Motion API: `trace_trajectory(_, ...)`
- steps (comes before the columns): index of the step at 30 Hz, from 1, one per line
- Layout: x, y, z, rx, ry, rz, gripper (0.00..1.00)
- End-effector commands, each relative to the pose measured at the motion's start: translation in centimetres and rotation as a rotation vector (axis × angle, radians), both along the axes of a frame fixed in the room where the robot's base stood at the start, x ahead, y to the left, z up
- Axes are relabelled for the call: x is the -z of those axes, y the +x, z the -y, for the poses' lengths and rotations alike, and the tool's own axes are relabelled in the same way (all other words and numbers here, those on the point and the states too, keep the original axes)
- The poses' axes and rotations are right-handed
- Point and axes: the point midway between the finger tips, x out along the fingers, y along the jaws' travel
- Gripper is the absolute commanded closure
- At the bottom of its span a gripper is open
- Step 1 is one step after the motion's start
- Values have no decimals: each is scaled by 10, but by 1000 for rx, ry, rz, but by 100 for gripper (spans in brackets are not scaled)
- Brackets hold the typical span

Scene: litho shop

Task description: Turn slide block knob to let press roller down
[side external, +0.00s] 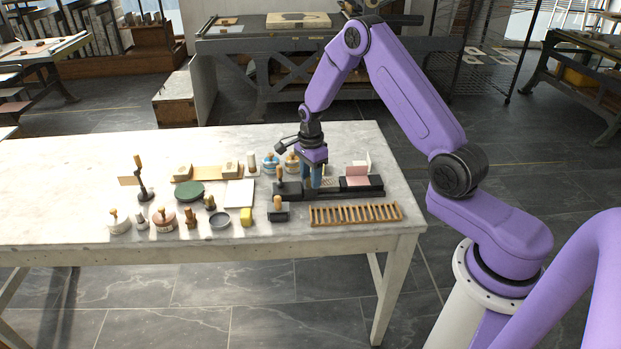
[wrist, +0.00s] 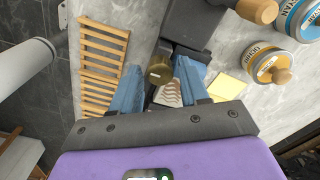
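The slide block knob (wrist: 159,71) is a short brass-coloured cylinder, seen in the wrist view between my two blue fingertips. My gripper (wrist: 160,64) is open, with a finger on each side of the knob. Narrow gaps seem to show, though contact at the right finger is hard to judge. A dark press part (wrist: 192,22) lies just beyond the knob. In the side external view my gripper (side external: 311,184) points down over the long dark press (side external: 345,192). The fingers hide the knob there, and I cannot make out the roller.
A slatted wooden rack (side external: 355,214) lies in front of the press. A pink block (side external: 357,180) stands at its right. Ink tins (side external: 271,165) stand behind it; a green disc (side external: 188,192) and several small tools lie left. The table's far left is clear.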

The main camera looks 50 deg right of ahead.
Motion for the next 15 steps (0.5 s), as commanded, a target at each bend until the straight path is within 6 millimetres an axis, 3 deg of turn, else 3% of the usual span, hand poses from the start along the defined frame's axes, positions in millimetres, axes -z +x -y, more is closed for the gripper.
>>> trace_trajectory(15,-22,0,0,-3,0,1,55)
